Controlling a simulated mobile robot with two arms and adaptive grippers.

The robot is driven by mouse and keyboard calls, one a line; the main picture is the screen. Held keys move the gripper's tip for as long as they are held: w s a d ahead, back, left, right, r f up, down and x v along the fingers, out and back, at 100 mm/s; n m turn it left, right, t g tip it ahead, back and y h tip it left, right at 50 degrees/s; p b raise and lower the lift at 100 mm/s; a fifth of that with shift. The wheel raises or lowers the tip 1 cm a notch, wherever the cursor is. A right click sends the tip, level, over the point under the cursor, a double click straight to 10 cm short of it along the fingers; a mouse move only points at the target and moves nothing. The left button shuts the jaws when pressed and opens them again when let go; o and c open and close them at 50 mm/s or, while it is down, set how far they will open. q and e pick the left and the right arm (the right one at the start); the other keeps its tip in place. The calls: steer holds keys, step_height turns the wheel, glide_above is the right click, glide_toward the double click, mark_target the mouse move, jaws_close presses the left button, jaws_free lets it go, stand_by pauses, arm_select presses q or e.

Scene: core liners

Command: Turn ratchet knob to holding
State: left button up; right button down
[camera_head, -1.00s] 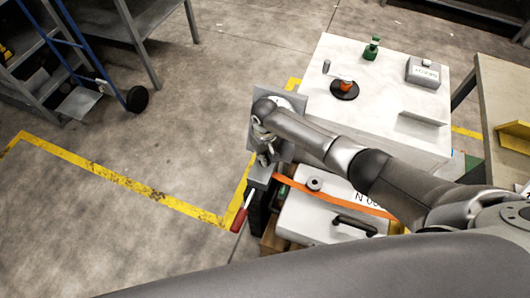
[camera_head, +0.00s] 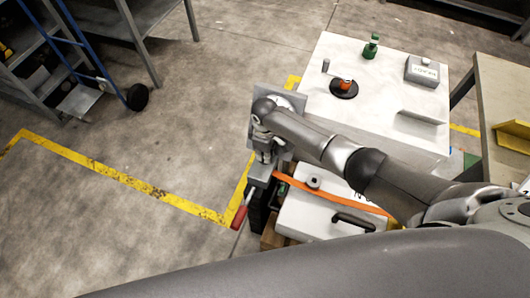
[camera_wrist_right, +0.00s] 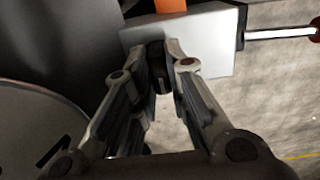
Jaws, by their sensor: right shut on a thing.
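The ratchet is a grey metal block (camera_wrist_right: 200,40) with an orange strap (camera_head: 330,195) running from it. In the wrist view a dark knob (camera_wrist_right: 158,68) projects from the block, between the fingertips. My right gripper (camera_wrist_right: 162,58) is shut on this knob. In the head view the right gripper (camera_head: 264,153) is at the top of the ratchet, and the knob is hidden there. A lever with a red handle (camera_head: 239,217) sticks out from the ratchet. I cannot read any knob marking. My left gripper is not in view.
A white case (camera_head: 310,222) with a black handle lies under the strap. A white table (camera_head: 390,75) holds a crank, a green item and a grey box (camera_head: 423,70). Open floor lies left.

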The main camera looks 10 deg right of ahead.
stand_by(0.4)
steer(key=c, duration=1.4)
jaws_free()
steer(key=shift+c, duration=0.2)
step_height(320, 180, up, 12)
